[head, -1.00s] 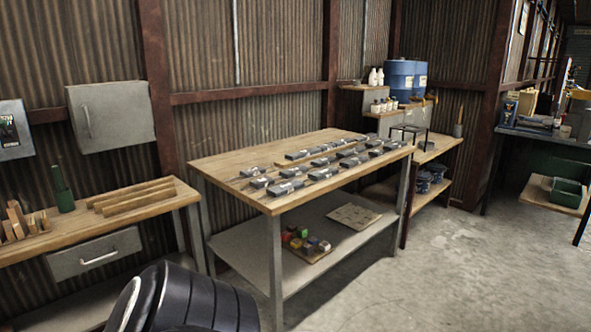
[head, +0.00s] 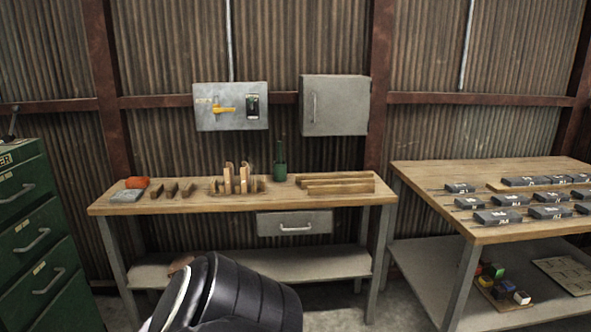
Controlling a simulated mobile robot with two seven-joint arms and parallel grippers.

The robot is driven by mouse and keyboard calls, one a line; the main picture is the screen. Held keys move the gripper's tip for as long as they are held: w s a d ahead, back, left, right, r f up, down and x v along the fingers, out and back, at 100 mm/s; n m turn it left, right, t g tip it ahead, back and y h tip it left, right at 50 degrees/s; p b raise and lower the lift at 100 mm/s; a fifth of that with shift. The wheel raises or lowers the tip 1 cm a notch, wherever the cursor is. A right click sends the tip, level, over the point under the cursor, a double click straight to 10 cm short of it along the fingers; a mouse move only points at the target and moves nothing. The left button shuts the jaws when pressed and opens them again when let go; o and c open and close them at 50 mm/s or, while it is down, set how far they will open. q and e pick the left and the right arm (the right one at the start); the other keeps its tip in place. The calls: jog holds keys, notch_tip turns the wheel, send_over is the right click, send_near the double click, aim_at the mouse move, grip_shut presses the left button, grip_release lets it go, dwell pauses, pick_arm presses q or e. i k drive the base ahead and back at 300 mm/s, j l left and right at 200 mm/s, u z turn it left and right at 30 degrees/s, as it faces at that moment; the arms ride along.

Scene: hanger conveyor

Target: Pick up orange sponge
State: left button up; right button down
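The orange sponge (head: 137,182) is a small bright orange block at the far left end of the wooden workbench (head: 225,207) in the head view. It lies beside or against a flat grey item (head: 127,195); I cannot tell if they touch. A black arm link of mine fills the bottom centre, well in front of the bench. Neither gripper shows in the view.
A green drawer cabinet (head: 42,238) stands left of the bench. Wooden blocks (head: 171,190), upright wooden pieces (head: 236,178), a green holder (head: 280,171) and long wooden strips (head: 335,182) occupy the benchtop. Another table (head: 497,230) with grey devices stands right.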

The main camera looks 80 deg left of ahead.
aim_at(132, 183)
jog(key=u, duration=3.6)
